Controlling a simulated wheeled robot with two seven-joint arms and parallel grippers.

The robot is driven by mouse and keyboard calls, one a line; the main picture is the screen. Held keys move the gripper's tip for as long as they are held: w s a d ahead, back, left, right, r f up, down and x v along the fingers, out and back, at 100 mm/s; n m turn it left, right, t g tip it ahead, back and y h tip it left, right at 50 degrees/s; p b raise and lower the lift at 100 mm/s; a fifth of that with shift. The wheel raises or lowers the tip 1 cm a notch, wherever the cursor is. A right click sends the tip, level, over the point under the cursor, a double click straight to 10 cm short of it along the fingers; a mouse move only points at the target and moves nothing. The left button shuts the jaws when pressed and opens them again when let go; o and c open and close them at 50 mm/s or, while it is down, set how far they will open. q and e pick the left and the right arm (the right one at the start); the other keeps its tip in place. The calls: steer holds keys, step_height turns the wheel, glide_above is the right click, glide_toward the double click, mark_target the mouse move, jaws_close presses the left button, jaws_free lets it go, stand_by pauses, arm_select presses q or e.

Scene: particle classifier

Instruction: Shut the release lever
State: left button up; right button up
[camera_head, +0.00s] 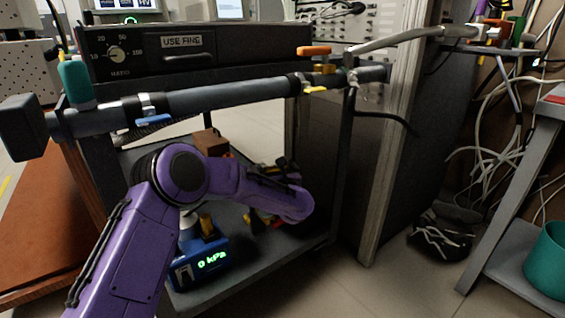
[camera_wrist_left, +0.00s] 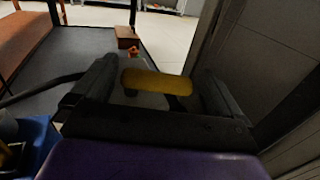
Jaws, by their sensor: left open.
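In the left wrist view, a yellow bar-shaped handle (camera_wrist_left: 156,81) with rounded ends lies crosswise between the two dark fingers of my left gripper (camera_wrist_left: 158,90). The fingers are apart, one near each end of the handle. I cannot tell whether they touch it. In the head view my purple left arm reaches over the cart's lower shelf, and the left gripper (camera_head: 283,168) is small, dark and partly hidden behind the arm. I cannot tell for certain which part is the release lever. My right gripper is out of view.
A blue box (camera_head: 205,262) reading 0 kPa stands on the lower shelf (camera_head: 285,242), left of the gripper. A brown block (camera_head: 208,142) is behind. Above runs a grey pipe (camera_head: 225,97) with an orange lever (camera_head: 314,50) and a blue one (camera_head: 155,120). A cart post stands right.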

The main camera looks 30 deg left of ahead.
mark_target(273, 166)
arm_select(q)
steer(key=shift+x, duration=1.1)
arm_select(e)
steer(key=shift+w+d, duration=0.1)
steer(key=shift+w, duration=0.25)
arm_select(q)
steer(key=shift+s, duration=0.1)
steer(key=c, duration=0.8)
steer(key=n+g+y, duration=0.1)
steer(key=n+g+y+b, duration=0.1)
steer(key=shift+a+f+g, duration=0.15)
steer(key=shift+a+g, duration=0.1)
steer(key=shift+g, duration=0.05)
steer(key=shift+a+n+g+y+b, duration=0.15)
steer(key=shift+n+g+y+b, duration=0.2)
steer(key=shift+n+g, duration=0.3)
steer(key=shift+a+n+g+y+b, duration=0.2)
steer(key=shift+n+g+y, duration=0.2)
steer(key=shift+g, duration=0.35)
steer(key=shift+r, duration=0.2)
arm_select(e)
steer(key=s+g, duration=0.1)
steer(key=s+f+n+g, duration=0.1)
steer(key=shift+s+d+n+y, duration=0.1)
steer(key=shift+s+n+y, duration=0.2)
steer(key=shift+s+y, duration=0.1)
